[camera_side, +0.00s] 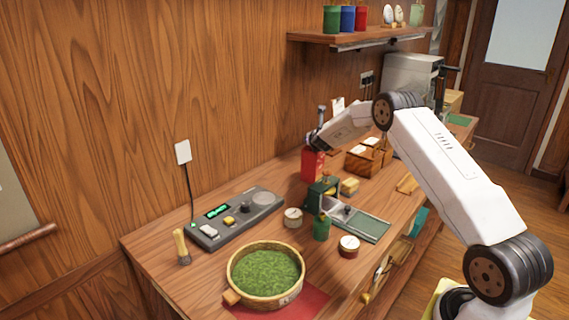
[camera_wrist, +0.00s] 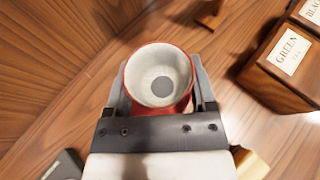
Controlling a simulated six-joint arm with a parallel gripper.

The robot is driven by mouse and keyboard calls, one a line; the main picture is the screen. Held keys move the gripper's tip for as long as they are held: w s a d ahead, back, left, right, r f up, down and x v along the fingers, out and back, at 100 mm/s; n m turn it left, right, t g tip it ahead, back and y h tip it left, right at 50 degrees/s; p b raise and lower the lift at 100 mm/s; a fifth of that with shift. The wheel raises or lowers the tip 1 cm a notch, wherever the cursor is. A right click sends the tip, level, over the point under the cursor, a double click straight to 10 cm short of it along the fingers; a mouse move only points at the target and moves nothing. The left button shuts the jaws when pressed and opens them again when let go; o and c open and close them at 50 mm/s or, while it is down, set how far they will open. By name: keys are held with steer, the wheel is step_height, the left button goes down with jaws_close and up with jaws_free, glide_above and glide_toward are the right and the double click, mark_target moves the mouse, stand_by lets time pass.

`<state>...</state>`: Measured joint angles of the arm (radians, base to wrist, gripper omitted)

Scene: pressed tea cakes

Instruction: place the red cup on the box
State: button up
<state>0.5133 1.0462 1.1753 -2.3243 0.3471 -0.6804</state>
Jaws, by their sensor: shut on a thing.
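The red cup (camera_wrist: 158,78) has a pale inside with a grey round bottom. It sits mouth towards the camera in the wrist view, between the two fingers of my gripper (camera_wrist: 160,84), which is shut on it. In the side view my gripper (camera_side: 316,142) is low near the wall, with a red shape (camera_side: 312,164) under it that looks like the cup. I cannot tell whether it touches the counter. A brown wooden box (camera_side: 362,162) stands to its right. Its label reads GREEN in the wrist view (camera_wrist: 270,70).
A dark green box (camera_side: 322,190) stands just in front of the red shape, with a small yellow block (camera_side: 349,187) beside it. A shelf (camera_side: 360,37) hangs above.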

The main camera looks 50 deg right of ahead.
steer(key=shift+f, duration=0.25)
steer(key=o, duration=1.2)
steer(key=shift+c, duration=0.2)
steer(key=shift+r, duration=0.15)
steer(key=shift+v, duration=0.95)
steer(key=v, duration=1)
steer(key=shift+s+a, duration=0.1)
